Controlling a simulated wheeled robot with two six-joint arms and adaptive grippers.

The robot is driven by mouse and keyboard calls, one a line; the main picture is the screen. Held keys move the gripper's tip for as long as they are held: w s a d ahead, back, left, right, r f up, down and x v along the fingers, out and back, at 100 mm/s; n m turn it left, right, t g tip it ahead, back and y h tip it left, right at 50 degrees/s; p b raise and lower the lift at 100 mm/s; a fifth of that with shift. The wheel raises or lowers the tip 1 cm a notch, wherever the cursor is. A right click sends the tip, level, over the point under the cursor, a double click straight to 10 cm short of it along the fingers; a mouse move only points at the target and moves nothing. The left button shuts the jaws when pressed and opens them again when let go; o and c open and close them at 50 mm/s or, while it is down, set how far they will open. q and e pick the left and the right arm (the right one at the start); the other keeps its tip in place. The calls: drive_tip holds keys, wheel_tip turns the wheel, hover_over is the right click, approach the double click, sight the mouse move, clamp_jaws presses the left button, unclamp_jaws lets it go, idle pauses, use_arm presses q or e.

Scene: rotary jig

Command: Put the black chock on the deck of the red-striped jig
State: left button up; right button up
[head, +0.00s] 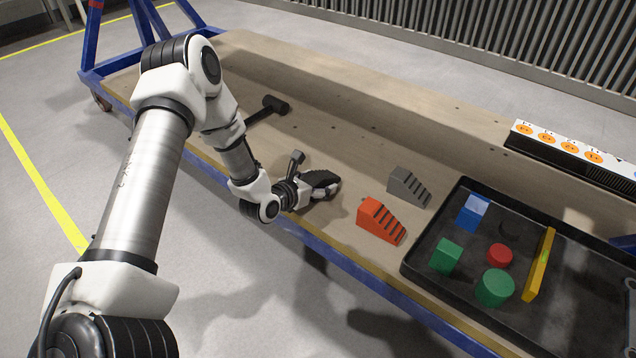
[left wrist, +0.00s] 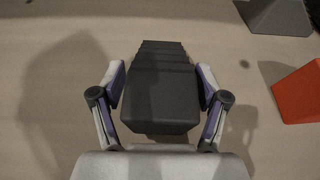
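The black chock (head: 320,181) is a dark wedge with a stepped slope, at the front part of the wooden bench, left of the orange chock. My left gripper (head: 309,190) is at it. I see no red-striped jig in these views. My right gripper is not in view.
An orange chock (head: 381,222) and a grey chock (head: 408,187) stand close on the right. A black tray (head: 420,262) with coloured blocks is further right. A dark hammer (head: 273,106) lies behind my arm. A power strip (head: 570,146) is at the back right.

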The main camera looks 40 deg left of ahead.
use_arm(q)
drive_tip(key=shift+r, duration=0.2)
drive_tip(key=shift+s+r+p, duration=0.15)
drive_tip(key=shift+s+p, duration=0.15)
drive_tip(key=shift+p, duration=0.1)
drive_tip(key=d+p+v, duration=0.1)
drive_tip(key=p+v, duration=0.4)
drive_tip(key=v, duration=0.6)
drive_tip(key=s+d+f+m+g+h, duration=0.1)
drive_tip(key=s+d+f+m+g, duration=0.7)
drive_tip(key=m, duration=0.7)
drive_tip(key=s+d+f+m+g+y, duration=0.1)
drive_tip(key=s+d+f+m+g, duration=0.1)
drive_tip(key=s+m, duration=0.6)
drive_tip(key=s+d+f+m+g+y, duration=0.1)
drive_tip(key=s+d+f+m+g, duration=0.2)
drive_tip(key=s+m, duration=0.4)
drive_tip(key=m, duration=0.4)
drive_tip(key=shift+s+d+f+m+g, duration=0.25)
drive_tip(key=shift+s+f+m+g, duration=0.05)
drive_tip(key=shift+s+f+m, duration=0.1)
